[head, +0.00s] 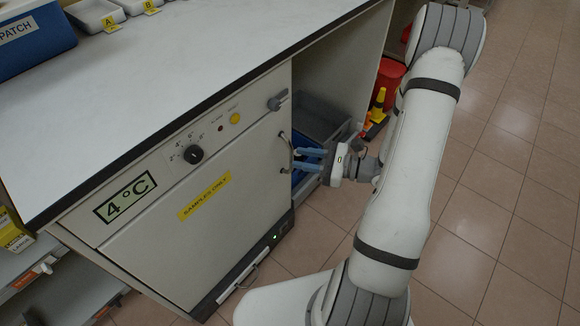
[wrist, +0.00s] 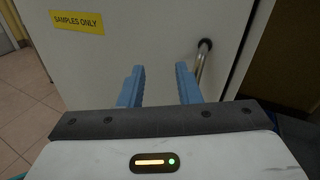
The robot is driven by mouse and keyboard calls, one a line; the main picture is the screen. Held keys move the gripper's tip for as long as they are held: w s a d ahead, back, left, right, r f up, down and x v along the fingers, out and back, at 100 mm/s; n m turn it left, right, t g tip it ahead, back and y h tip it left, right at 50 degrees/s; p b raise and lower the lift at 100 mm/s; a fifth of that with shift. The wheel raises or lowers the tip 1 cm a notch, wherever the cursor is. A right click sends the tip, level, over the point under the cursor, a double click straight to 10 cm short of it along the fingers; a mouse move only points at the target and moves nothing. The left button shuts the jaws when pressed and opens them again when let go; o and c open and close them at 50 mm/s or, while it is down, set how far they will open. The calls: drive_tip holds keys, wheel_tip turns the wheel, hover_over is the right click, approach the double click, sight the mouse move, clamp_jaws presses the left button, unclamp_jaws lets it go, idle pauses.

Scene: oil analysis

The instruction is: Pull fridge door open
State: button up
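The fridge is a white under-counter unit with a 4°C label. Its door (head: 220,215) looks shut and carries a yellow "SAMPLES ONLY" sticker (head: 204,196). A curved metal door handle (head: 286,152) is at the door's right edge. My gripper (head: 297,160) points at the door beside the handle, with its blue fingers apart. In the wrist view my gripper (wrist: 160,70) is open with only the white door between the fingertips. The handle (wrist: 202,62) shows just right of the right finger, partly hidden by it. I cannot tell whether they touch.
A control panel with a black dial (head: 193,154) sits above the door. The white worktop (head: 170,75) overhangs it. Grey crates (head: 318,118) and a red container (head: 388,82) stand right of the fridge. The tiled floor (head: 500,210) at right is clear.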

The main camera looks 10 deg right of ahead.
drive_tip(key=w+d+f+m+t+h+b, duration=0.1)
drive_tip(key=d+f+m+t+h+b, duration=0.1)
drive_tip(key=d+f+m+t, duration=0.3)
drive_tip(key=n+g+b, duration=0.1)
drive_tip(key=g, duration=0.1)
hover_over(291, 169)
drive_tip(key=shift+w+d+f, duration=0.1)
drive_tip(key=shift+w+f, duration=0.2)
drive_tip(key=shift+f, duration=0.15)
clamp_jaws()
